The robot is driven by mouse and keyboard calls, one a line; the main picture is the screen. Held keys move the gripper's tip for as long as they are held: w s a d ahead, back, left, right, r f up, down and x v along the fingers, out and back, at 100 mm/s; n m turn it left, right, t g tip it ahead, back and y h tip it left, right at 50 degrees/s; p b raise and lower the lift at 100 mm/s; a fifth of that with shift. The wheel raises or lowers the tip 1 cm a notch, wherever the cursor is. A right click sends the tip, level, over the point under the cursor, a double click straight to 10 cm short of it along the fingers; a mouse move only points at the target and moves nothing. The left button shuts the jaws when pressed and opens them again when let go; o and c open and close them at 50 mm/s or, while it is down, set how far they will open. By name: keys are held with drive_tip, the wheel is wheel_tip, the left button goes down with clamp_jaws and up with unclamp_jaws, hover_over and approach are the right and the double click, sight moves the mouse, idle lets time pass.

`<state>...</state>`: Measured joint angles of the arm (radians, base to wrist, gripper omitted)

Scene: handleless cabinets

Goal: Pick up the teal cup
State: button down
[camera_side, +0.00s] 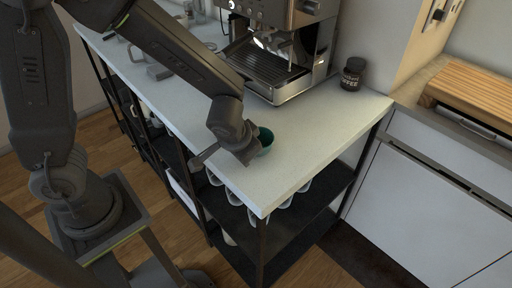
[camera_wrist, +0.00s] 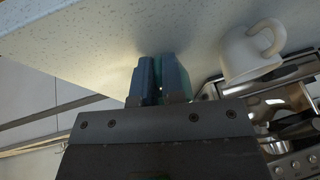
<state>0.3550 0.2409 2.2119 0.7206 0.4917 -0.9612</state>
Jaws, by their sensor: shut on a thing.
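The teal cup (camera_side: 265,139) shows in the side view at the front part of the pale counter, right beside my gripper (camera_side: 249,150). My gripper covers part of it, so I cannot tell whether its base touches the counter. In the wrist view the two fingers of my gripper (camera_wrist: 158,79) are close together, shut on the cup. The cup is mostly hidden there, and its exact grip point is unclear.
A coffee machine (camera_side: 276,50) stands behind on the counter (camera_side: 310,135), with a dark jar (camera_side: 352,74) to its right. A white cup (camera_wrist: 248,50) shows in the wrist view. The counter's front right is clear. Cups hang below it.

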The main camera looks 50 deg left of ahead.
idle(0.4)
wheel_tip(320, 180, up, 4)
drive_tip(key=shift+r, duration=0.2)
drive_tip(key=s+a+r, duration=0.2)
drive_tip(key=a+r, duration=0.4)
drive_tip(key=a, duration=0.5)
drive_tip(key=shift+s+a+r, duration=0.2)
drive_tip(key=shift+s+r, duration=0.1)
drive_tip(key=shift+s, duration=0.05)
drive_tip(key=shift+d+f, duration=0.1)
drive_tip(key=w+d+f, duration=0.1)
drive_tip(key=d+f, duration=0.1)
drive_tip(key=d, duration=0.1)
drive_tip(key=d+f, duration=0.2)
drive_tip(key=d, duration=0.2)
drive_tip(key=w+d+f, duration=0.1)
drive_tip(key=d+f, duration=0.2)
drive_tip(key=d, duration=0.1)
drive_tip(key=shift+w+d, duration=0.1)
drive_tip(key=shift+w, duration=0.25)
drive_tip(key=shift+f, duration=1.75)
drive_tip(key=shift+f, duration=0.1)
drive_tip(key=c, duration=1.2)
unclamp_jaws()
